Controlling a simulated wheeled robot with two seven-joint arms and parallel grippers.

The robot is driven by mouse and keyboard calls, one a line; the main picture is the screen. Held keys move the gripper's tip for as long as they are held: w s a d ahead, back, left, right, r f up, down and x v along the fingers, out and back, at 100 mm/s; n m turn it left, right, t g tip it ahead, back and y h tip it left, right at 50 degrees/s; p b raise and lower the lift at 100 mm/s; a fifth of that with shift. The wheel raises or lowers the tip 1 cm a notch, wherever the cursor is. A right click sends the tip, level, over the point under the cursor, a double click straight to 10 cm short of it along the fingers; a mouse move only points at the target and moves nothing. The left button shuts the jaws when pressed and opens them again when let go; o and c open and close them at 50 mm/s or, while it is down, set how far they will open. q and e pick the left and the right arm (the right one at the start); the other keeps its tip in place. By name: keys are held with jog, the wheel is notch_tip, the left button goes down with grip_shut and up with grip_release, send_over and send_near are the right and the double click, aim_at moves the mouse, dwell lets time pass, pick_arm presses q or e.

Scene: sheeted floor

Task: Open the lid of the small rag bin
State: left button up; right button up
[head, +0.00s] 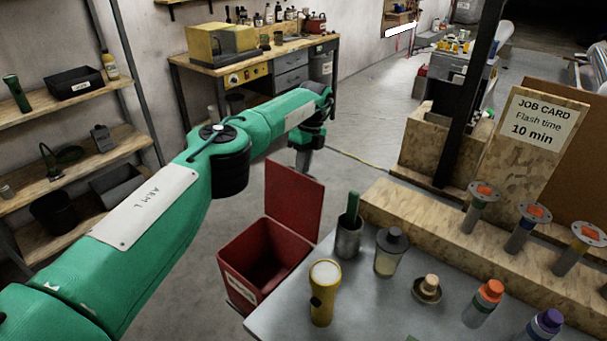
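The small rag bin (238,290) is a red box with a pale label on its front, beside the left end of the grey bench. Its red lid (294,202) stands raised, roughly upright, at the back right of the bin, and the dark inside shows. My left arm reaches across from the left. My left gripper (303,165) points down just above and behind the lid's top edge in the picture. Whether it touches the lid I cannot tell. Its fingers are small and dark, and their opening is unclear. My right gripper is out of view.
The grey bench (385,310) holds a yellow flashlight (323,292), a metal cup (349,238), a grey-capped jar (390,252) and several capped bottles. A job card board (530,135) stands at right. Shelves (75,160) line the left wall. Floor left of the bin is clear.

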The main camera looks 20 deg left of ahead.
pick_arm(q)
jog(key=s+a+r+v, duration=0.1)
jog(key=s+v, duration=0.2)
jog(key=v, duration=1.1)
jog(key=shift+b, duration=0.35)
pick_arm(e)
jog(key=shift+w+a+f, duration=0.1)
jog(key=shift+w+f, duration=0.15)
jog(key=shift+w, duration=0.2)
pick_arm(q)
jog(key=shift+s+a+r, duration=0.1)
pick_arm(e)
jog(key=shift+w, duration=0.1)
